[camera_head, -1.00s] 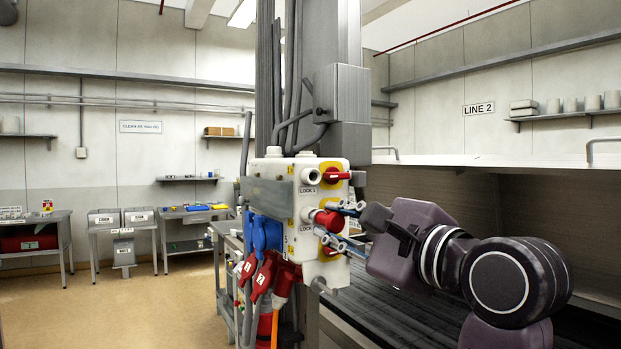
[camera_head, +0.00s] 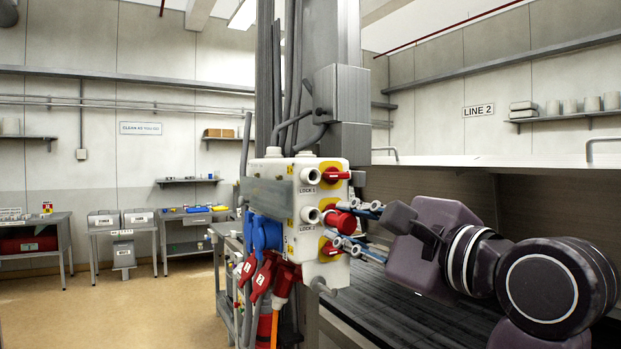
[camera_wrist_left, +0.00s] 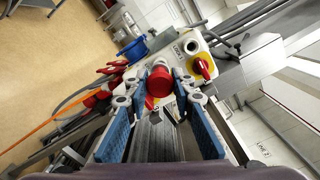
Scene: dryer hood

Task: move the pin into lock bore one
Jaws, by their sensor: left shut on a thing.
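The red pin (camera_head: 341,222) is held by my left gripper (camera_head: 350,226), which is shut on it just right of the panel face. In the left wrist view the pin's red round end (camera_wrist_left: 159,82) shows between the two blue fingers (camera_wrist_left: 160,92). The white control panel (camera_head: 282,206) carries the upper bore, marked LOCK 1 (camera_head: 311,176), which looks empty. The lower bore, LOCK 2 (camera_head: 311,215), shows open with the pin to its right. Whether the pin's tip is still inside it I cannot tell. My right gripper is not in view.
Red switch handles on yellow plates, such as the upper one (camera_head: 336,175), stick out beside the bores. Blue (camera_head: 266,233) and red plugs (camera_head: 263,277) with cables hang at the panel's lower left. A dark slatted bed (camera_head: 400,310) lies below my arm.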

